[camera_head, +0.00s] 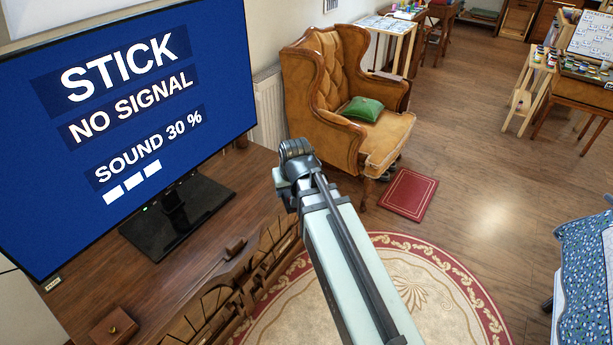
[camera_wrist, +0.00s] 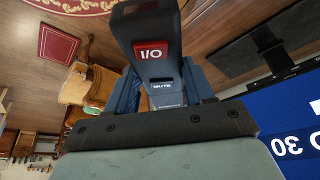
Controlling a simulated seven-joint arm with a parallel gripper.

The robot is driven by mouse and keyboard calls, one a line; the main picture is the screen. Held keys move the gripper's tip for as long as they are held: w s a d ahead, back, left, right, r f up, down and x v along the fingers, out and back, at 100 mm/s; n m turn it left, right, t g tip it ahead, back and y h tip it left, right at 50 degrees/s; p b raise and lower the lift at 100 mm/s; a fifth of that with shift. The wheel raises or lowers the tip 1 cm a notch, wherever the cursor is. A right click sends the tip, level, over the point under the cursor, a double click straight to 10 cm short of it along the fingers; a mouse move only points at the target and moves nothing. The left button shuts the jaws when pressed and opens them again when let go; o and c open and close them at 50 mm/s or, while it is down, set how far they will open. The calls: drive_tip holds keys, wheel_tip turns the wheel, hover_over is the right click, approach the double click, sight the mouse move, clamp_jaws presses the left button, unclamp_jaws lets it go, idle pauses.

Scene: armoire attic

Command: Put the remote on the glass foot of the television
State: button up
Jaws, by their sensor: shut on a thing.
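The television (camera_head: 125,110) stands at the left in the head view, its blue screen reading "STICK NO SIGNAL" and "SOUND 30 %". Its black glossy glass foot (camera_head: 150,232) lies flat on the wooden cabinet top, with nothing on it that I can see apart from the stand. In the wrist view, my gripper (camera_wrist: 161,82) is shut on the dark remote (camera_wrist: 147,22), which has a red I/O button and a MUTE label. The television (camera_wrist: 290,112) and dark foot (camera_wrist: 272,46) show at the right there. The fingers and remote cannot be made out in the head view.
The wooden cabinet top (camera_head: 238,190) has free room right of the foot. A carved wooden edge (camera_head: 235,285) runs along its front, and a small wooden box (camera_head: 114,328) sits nearby. A leather armchair (camera_head: 325,85) with a green cushion (camera_head: 361,109) stands beyond.

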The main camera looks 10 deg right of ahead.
drive_tip(key=w+a+f+n, duration=0.1)
drive_tip(key=w+a+f, duration=0.15)
drive_tip(key=a, duration=0.55)
drive_tip(key=w+a+f+n+y, duration=0.1)
drive_tip(key=a+f, duration=0.3)
drive_tip(key=a, duration=0.3)
drive_tip(key=w+a+f+n, duration=0.2)
drive_tip(key=a+f, duration=0.1)
drive_tip(key=a, duration=0.5)
drive_tip(key=w+a+f, duration=0.4)
drive_tip(key=w+a, duration=0.5)
drive_tip(key=w, duration=0.3)
drive_tip(key=shift+m, duration=0.5)
drive_tip(key=shift+w+a+f, duration=0.1)
drive_tip(key=shift+a+f, duration=0.05)
drive_tip(key=shift+f, duration=3.35)
drive_tip(key=shift+f, duration=0.6)
drive_tip(key=o, duration=1.3)
drive_tip(key=v, duration=1.3)
drive_tip(key=shift+d+r, duration=0.2)
drive_tip(key=shift+r, duration=0.2)
